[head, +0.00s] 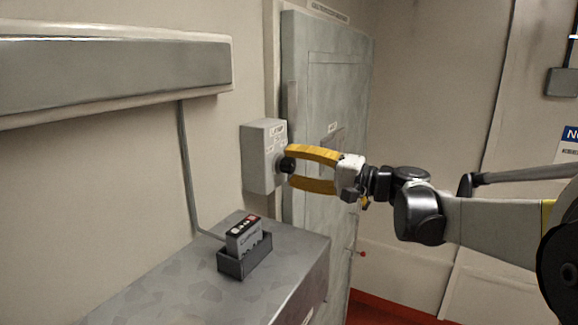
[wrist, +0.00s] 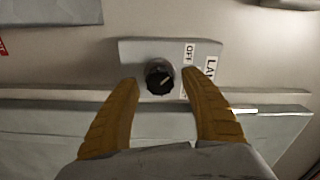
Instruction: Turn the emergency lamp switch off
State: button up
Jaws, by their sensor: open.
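The lamp switch is a grey wall box (head: 262,157) with a round black knob (head: 286,165) on its face. My gripper (head: 291,168) has yellow fingers, open, with tips on either side of the knob. In the wrist view my gripper (wrist: 160,85) straddles the knob with gaps at both sides; I see no contact.
A battery (head: 245,236) stands in a dark holder (head: 243,264) on a grey metal cabinet (head: 150,290) below the switch box. A grey door (head: 340,85) is just right of the box. A long grey fixture (head: 110,72) juts from the wall at upper left.

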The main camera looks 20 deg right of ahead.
jog(key=v, duration=1)
jog(key=shift+s+d, duration=0.2)
jog(key=shift+s, duration=0.1)
